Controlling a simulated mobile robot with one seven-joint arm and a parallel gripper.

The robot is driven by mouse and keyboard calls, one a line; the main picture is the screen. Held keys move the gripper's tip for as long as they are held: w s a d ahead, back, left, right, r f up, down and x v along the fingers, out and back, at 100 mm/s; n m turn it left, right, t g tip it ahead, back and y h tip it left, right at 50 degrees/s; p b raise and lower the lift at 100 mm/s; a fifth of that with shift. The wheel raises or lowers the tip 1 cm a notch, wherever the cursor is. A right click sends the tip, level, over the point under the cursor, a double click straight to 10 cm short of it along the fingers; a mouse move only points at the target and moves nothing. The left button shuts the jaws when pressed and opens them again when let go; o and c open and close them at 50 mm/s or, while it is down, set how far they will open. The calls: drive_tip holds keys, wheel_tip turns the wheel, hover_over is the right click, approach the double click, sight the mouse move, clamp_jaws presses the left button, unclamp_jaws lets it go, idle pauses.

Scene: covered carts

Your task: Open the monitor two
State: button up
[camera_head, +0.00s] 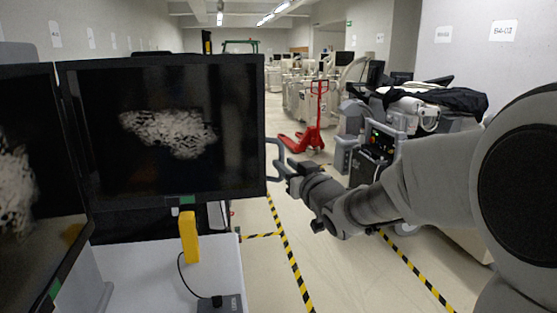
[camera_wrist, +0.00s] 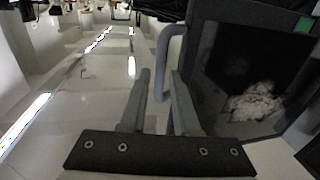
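A large dark monitor (camera_head: 165,130) with a grey-white picture stands left of centre in the head view. It fills the right side of the wrist view (camera_wrist: 245,75). A grey loop handle (camera_head: 276,141) sticks out from its right edge and shows in the wrist view (camera_wrist: 162,50). A second monitor (camera_head: 25,170) is cut off at the left edge. I cannot tell which is numbered two. My gripper (camera_head: 284,167) is at the handle, fingers apart; in the wrist view (camera_wrist: 160,76) the handle's bar appears between them. Contact is unclear.
A white cart top (camera_head: 215,270) under the monitors carries a yellow device (camera_head: 190,237) and a small dark box with a cable. A red pallet jack (camera_head: 312,130) and medical carts (camera_head: 375,145) stand behind my arm. The striped floor lane is clear.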

drive_tip(key=shift+x, duration=1.5)
clamp_jaws()
idle(0.4)
